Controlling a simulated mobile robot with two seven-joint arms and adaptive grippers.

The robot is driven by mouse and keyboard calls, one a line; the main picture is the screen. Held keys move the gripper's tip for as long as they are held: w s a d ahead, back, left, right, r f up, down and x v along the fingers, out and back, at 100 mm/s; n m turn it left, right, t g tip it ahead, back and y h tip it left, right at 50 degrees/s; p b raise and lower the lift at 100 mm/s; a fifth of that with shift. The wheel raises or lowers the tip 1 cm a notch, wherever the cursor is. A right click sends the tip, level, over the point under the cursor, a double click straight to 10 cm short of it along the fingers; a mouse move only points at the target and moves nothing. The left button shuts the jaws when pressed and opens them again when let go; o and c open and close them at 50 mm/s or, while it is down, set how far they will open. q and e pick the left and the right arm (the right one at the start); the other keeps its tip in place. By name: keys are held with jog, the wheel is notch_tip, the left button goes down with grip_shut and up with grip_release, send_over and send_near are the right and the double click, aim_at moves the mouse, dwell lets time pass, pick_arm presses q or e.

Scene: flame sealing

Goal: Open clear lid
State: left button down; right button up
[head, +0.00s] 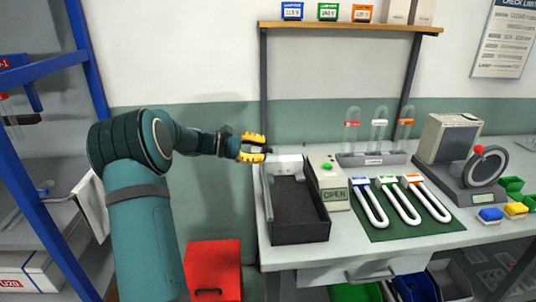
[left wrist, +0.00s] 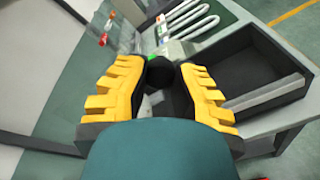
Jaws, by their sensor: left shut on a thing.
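My left gripper (head: 262,149), with yellow fingers, is at the back left of the black tray (head: 308,229), above the bench's left edge. In the left wrist view its fingers (left wrist: 160,85) are closed on a dark round knob (left wrist: 160,72), which seems to belong to the clear lid. The lid's see-through panel is hard to make out in either view. The black tray looks open from above, with a white block (head: 286,164) at its back end. A pale box (head: 327,178) with a green button and an OPEN label stands right of the tray. My right gripper is not in view.
U-shaped tubes lie on a green mat (head: 405,225) to the right. A rack (head: 371,159) of upright tubes stands behind, and a machine with a round wheel (head: 486,166) farther right. A red bin (head: 212,268) is below left. A blue-framed shelf stands at far left.

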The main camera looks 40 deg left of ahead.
pick_arm(q)
jog(key=shift+s+a+f+h, duration=0.1)
jog(key=shift+s+a+h, duration=0.05)
jog(key=shift+s+h, duration=0.15)
jog(key=c, duration=0.6)
grip_release()
jog(key=shift+w, duration=0.1)
jog(key=shift+c, duration=0.2)
jog(key=shift+t, duration=0.3)
jog(key=v, duration=1.2)
